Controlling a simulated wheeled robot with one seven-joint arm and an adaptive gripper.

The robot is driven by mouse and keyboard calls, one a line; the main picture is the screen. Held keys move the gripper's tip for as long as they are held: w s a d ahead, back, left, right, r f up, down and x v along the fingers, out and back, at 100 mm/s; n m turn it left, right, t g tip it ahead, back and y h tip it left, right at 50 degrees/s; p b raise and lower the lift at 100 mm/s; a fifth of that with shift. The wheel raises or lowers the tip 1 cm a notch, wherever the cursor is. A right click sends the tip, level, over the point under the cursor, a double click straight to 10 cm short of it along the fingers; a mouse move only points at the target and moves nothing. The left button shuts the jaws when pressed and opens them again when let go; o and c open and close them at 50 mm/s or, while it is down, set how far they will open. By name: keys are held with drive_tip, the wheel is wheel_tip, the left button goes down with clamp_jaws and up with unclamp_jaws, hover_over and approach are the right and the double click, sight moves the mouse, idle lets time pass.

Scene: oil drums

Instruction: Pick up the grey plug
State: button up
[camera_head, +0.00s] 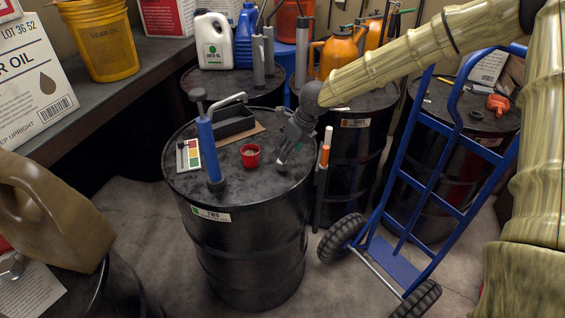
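A small dark grey piece (281,168), which looks like the grey plug, sits on the top of the front black drum (250,245), right of a red cup. It is tiny and partly hidden by my gripper. My gripper (284,158) points down at the drum top, with its fingertips right at this piece. I cannot tell whether the fingers touch it or are closed around it.
On the same drum top stand a blue hand pump (208,150), a red cup (250,155), a colour-striped card (188,155) and a dark open box (233,122). Other drums stand behind. A blue hand truck (433,180) is at the right.

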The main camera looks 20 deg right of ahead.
sight(282, 166)
drive_tip(key=x, duration=0.3)
drive_tip(key=shift+w, duration=0.3)
drive_tip(key=shift+s+f+p, duration=0.15)
drive_tip(key=shift+f+p, duration=0.1)
drive_tip(key=shift+p, duration=0.05)
drive_tip(key=shift+a+f, duration=0.15)
drive_tip(key=shift+f, duration=0.2)
drive_tip(key=shift+p+x, duration=0.65)
drive_tip(key=shift+x, duration=1.3)
drive_tip(key=shift+s+f, duration=0.1)
drive_tip(key=c, duration=1.1)
